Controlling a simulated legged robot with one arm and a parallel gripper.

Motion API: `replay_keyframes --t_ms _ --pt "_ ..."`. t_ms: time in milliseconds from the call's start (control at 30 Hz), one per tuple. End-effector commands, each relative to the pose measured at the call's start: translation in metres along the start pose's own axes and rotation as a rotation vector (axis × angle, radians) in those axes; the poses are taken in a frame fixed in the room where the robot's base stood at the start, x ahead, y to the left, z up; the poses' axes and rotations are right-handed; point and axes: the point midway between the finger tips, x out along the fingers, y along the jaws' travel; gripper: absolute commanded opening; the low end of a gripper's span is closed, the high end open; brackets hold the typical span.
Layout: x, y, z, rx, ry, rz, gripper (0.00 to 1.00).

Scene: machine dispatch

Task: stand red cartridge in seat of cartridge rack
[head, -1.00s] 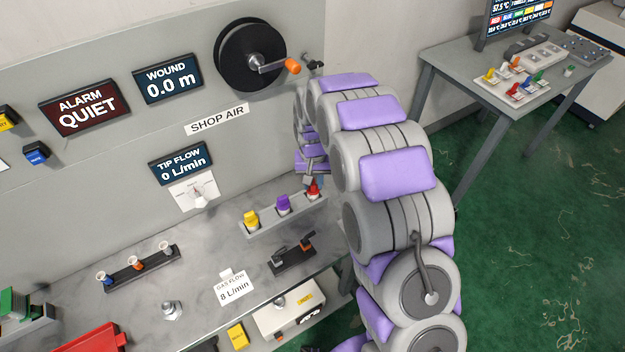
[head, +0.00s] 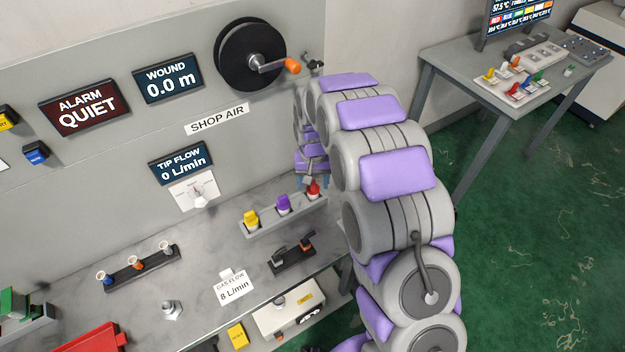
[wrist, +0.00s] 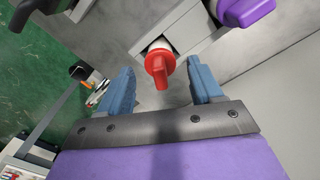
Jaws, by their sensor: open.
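The cartridge rack (head: 268,224) is a light grey bar on the bench holding a yellow cartridge (head: 251,218), a purple cartridge (head: 283,204) and the red cartridge (head: 313,189) at its right end. In the wrist view the red cartridge (wrist: 161,68) stands in the end seat of the rack (wrist: 190,34), with its red handle toward my gripper. My gripper (wrist: 163,85) is open, its blue fingers on either side of the red cartridge with gaps on both sides. The purple cartridge also shows in the wrist view (wrist: 243,10). The cartridge's lower part is hidden in the rack.
A black holder with levers (head: 292,258) sits in front of the rack. A dark strip with small cups (head: 140,268) lies further left. The wall panel stands close behind the rack. A side table (head: 450,62) stands at the right, beyond green floor.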

Motion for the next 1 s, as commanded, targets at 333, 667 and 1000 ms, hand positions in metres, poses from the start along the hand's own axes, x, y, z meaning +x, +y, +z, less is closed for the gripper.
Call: replay_keyframes --t_ms 333,667,1000 --pt "-0.011 0.000 0.000 0.000 0.000 0.000 0.65" --pt "-0.025 0.000 0.000 0.000 -0.001 0.000 0.65" --pt "-0.041 0.000 0.000 0.000 0.000 0.000 0.65"
